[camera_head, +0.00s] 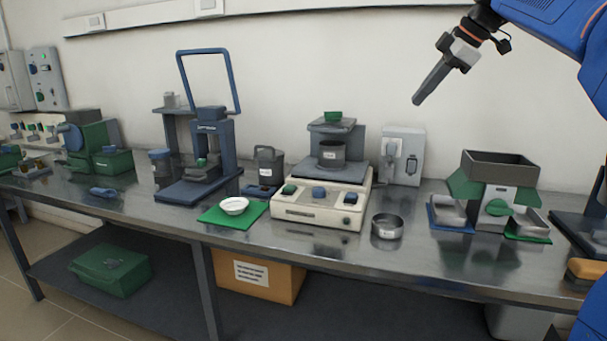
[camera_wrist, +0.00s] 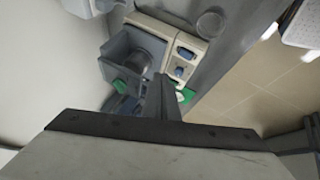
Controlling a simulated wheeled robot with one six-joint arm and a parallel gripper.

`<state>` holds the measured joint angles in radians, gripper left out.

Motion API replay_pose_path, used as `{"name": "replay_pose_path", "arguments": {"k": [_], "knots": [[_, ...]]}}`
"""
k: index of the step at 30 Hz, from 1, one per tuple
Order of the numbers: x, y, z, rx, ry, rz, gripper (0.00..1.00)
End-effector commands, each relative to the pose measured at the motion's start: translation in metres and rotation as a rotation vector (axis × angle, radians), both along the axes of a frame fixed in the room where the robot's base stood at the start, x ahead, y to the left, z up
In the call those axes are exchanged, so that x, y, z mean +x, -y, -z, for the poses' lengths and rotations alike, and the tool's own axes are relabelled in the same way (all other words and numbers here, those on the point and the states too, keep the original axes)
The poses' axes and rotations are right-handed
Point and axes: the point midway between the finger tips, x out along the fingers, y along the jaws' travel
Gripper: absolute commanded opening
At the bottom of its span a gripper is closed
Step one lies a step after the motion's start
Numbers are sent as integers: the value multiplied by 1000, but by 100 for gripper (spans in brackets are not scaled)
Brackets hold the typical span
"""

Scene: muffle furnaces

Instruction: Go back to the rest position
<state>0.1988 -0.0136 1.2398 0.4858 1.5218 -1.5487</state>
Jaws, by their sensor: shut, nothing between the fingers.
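My gripper (camera_head: 418,99) is at the upper right of the head view, at the end of my blue arm. It is shut and empty, pointing down and to the left in the air in front of the wall, well above the table. In the wrist view the gripper (camera_wrist: 165,95) shows as a dark narrow shape in the middle, with the bench and its machines beyond it. Nothing touches the fingers.
A metal bench (camera_head: 150,210) runs across the head view. It bears a cream machine (camera_head: 318,214), a blue-framed press (camera_head: 205,178), a white bowl on a green mat (camera_head: 215,217), a round metal pan (camera_head: 387,226) and a hopper device (camera_head: 497,200). The air around the gripper is clear.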

Motion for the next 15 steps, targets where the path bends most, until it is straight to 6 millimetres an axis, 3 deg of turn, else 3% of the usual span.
{"name": "replay_pose_path", "arguments": {"k": [8, 11, 15], "knots": [[-38, -8, 31, 30, -75, 159, 0], [-60, -10, 50, 47, -113, 249, 0], [-100, -14, 90, 76, -175, 413, 0]]}}
